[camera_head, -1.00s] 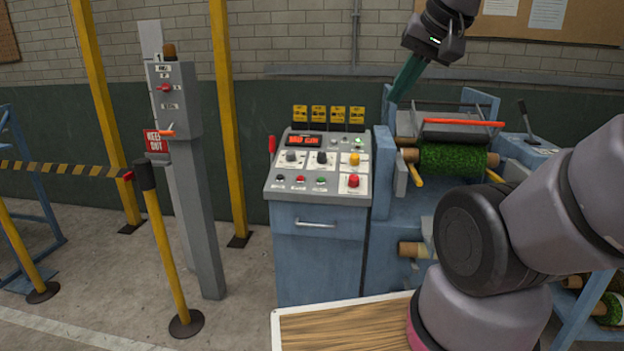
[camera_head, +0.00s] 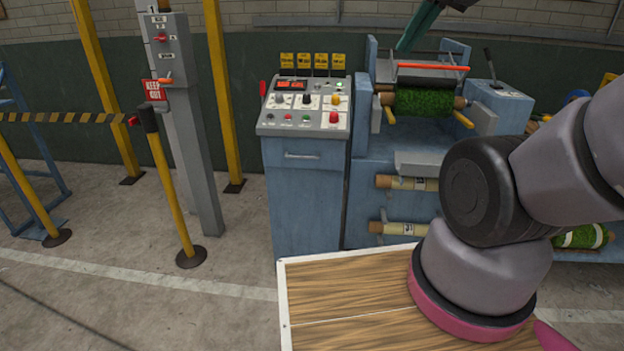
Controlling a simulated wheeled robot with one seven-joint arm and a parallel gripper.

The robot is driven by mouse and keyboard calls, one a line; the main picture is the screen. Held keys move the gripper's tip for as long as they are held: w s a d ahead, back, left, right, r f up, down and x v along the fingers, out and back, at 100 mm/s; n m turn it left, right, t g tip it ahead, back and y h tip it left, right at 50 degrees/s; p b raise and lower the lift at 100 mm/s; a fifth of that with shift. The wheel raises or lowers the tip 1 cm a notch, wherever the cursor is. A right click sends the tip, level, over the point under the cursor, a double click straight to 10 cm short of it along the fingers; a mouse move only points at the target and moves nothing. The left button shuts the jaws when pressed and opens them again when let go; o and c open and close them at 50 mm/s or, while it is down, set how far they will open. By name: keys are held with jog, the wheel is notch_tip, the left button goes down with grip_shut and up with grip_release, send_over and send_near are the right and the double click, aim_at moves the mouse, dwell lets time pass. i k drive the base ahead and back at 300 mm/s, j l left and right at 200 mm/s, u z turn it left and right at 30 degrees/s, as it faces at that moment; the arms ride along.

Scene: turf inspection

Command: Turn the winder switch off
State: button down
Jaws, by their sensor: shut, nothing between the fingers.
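A control console (camera_head: 303,157) stands in the middle with a sloped light panel (camera_head: 268,126) on top. A red switch (camera_head: 160,38) also shows on a grey post box at the left.
A blue machine with a green turf roll (camera_head: 424,103) stands right of the console. A wooden-topped surface (camera_head: 340,290) is in front. A yellow barrier post (camera_head: 172,190) with striped tape and a KEEP OUT sign (camera_head: 153,90) stand left. Floor between post and console is clear.

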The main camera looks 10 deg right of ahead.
aim_at(333, 118)
jog(key=i+l, duration=0.3)
jog(key=i, duration=0.2)
jog(key=i+l+u, duration=0.1)
jog(key=i+l, duration=0.15)
jog(key=i, duration=0.2)
